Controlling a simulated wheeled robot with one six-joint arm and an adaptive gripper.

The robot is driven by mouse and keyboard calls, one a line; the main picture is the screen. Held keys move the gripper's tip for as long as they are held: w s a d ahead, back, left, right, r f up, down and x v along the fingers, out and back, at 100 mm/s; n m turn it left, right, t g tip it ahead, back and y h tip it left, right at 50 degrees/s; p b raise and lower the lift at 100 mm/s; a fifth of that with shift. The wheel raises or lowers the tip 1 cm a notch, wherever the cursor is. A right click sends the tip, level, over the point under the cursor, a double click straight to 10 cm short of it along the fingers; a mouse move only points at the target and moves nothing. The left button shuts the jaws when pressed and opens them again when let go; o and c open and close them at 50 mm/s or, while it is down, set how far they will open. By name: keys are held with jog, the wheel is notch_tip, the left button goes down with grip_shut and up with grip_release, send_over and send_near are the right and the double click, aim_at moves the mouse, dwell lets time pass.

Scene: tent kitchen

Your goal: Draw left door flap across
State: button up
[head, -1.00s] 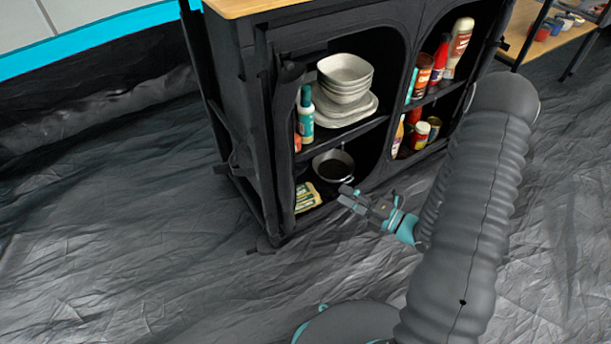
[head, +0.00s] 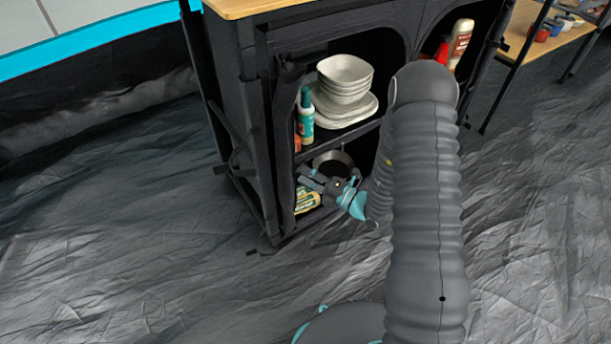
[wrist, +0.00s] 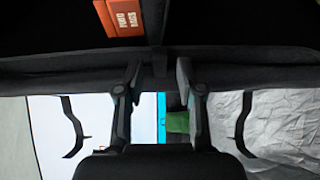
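The left door flap (head: 284,150) looks like a dark roll standing upright along the left edge of the cabinet's left opening. My gripper (head: 306,178) is low in front of that opening, just right of the roll. In the wrist view, my gripper (wrist: 158,74) shows two separated fingers, open. Their tips are at a dark padded band (wrist: 70,80) that runs across the picture, perhaps the rolled flap. I cannot tell whether they touch it. My arm hides most of the right opening in the head view.
The black cabinet (head: 236,110) has a wooden top (head: 250,7). Its left opening holds stacked bowls (head: 345,75), a teal bottle (head: 305,118), a pan (head: 335,158) and yellow packets (head: 306,202). A side table (head: 548,40) stands at the back right. The floor at left is clear.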

jog(key=shift+w+a, duration=0.1)
jog(key=shift+a, duration=0.05)
grip_shut()
